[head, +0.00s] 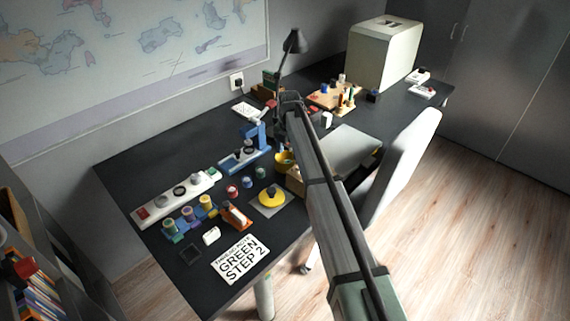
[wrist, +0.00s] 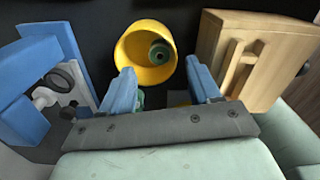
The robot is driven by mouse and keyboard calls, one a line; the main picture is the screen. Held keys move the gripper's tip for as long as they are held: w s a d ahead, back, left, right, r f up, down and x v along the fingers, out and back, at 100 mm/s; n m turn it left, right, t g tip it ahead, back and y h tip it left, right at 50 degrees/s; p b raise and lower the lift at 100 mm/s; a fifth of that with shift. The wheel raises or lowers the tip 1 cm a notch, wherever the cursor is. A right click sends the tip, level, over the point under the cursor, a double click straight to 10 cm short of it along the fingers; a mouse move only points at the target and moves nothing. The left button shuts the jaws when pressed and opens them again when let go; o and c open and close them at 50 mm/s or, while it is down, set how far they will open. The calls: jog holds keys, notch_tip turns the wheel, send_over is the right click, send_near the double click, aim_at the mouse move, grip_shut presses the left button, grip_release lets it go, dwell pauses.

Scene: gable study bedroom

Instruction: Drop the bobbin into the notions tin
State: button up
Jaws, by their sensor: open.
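The yellow round tin (wrist: 128,50) is open toward the camera in the wrist view, just beyond my fingertips. In the head view the tin (head: 281,160) is partly hidden by my arm, and my fingers cannot be made out.
A blue sewing machine model (head: 257,137) stands left of the tin; a wooden box (wrist: 235,62) stands right of it. Several coloured spools, a yellow disc (head: 270,197) and a sign reading "GREEN STEP 2" (head: 241,258) lie on the dark desk (head: 150,160). A grey laptop-like slab (head: 350,150) lies further right.

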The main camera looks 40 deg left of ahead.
notch_tip(320, 180, up, 13)
jog(key=shift+r, duration=0.15)
dwell(0.4)
dwell(0.4)
